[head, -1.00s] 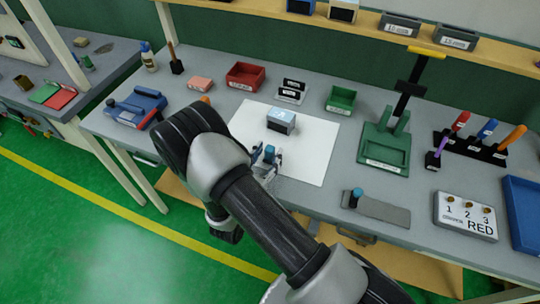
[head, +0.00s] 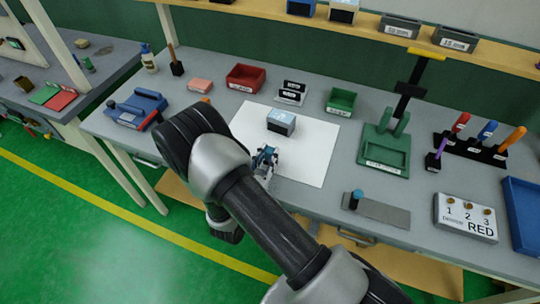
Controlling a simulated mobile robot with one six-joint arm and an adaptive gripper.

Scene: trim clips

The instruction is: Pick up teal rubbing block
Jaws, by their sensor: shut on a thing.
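My gripper (head: 265,160) is at the front left part of the white sheet (head: 312,152), small in the head view and partly behind my own arm. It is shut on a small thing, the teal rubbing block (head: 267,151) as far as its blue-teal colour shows. Most of the block is hidden by the fingers. I cannot tell whether it touches the sheet.
A grey box with a pale blue top (head: 281,122) stands on the sheet just beyond my gripper. A grey plate with a teal knob (head: 376,209) lies to the right. A green stand (head: 384,150), red bin (head: 246,77) and green bin (head: 341,100) stand around the sheet.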

